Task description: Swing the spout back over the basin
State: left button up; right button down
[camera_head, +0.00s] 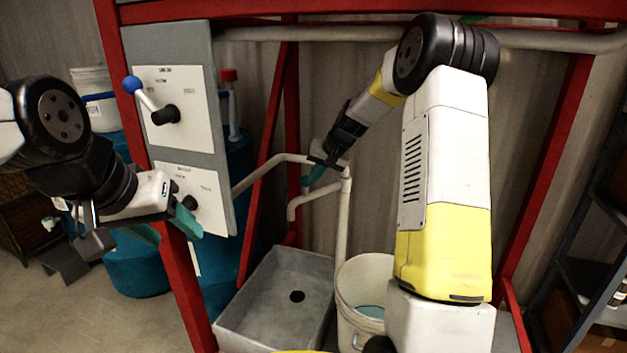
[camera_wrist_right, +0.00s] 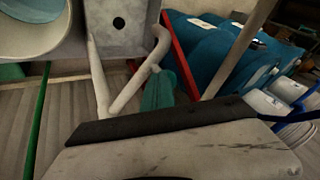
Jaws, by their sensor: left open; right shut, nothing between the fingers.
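The spout (camera_head: 312,197) is a pale bent pipe with a down-turned end, at the upright pipe behind the basin. Its open end appears above the basin's back part; the exact overlap is unclear. In the right wrist view the spout (camera_wrist_right: 130,95) reaches toward the basin's edge. The grey basin (camera_head: 260,318) has a dark drain; it also shows in the wrist view (camera_wrist_right: 125,42). My right gripper (camera_head: 316,172) is shut and empty, close beside the spout's pipe near its top; contact is unclear. My left gripper (camera_head: 168,230) is open near the panel's lower knob (camera_head: 189,202).
A white bucket (camera_head: 350,275) with bluish liquid stands right of the basin. A grey panel (camera_head: 215,130) carries a blue-tipped lever (camera_head: 150,98). Red frame posts (camera_head: 180,270) stand around the station. Blue drums (camera_head: 135,265) stand behind at left.

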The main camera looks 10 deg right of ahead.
aim_at(304, 176)
jog(key=w+a, duration=0.1)
jog(key=w+a+m, duration=0.1)
jog(key=w, duration=0.1)
jog(key=shift+w+a+h, duration=0.1)
jog(key=shift+h, duration=0.3)
jog(key=shift+w+a, duration=0.1)
jog(key=shift+w, duration=0.05)
jog(key=shift+w+a+r, duration=0.1)
jog(key=shift+r, duration=0.1)
jog(key=v, duration=0.7)
jog(key=shift+s+d, duration=0.3)
jog(key=shift+s, duration=0.2)
jog(key=shift+r, duration=0.15)
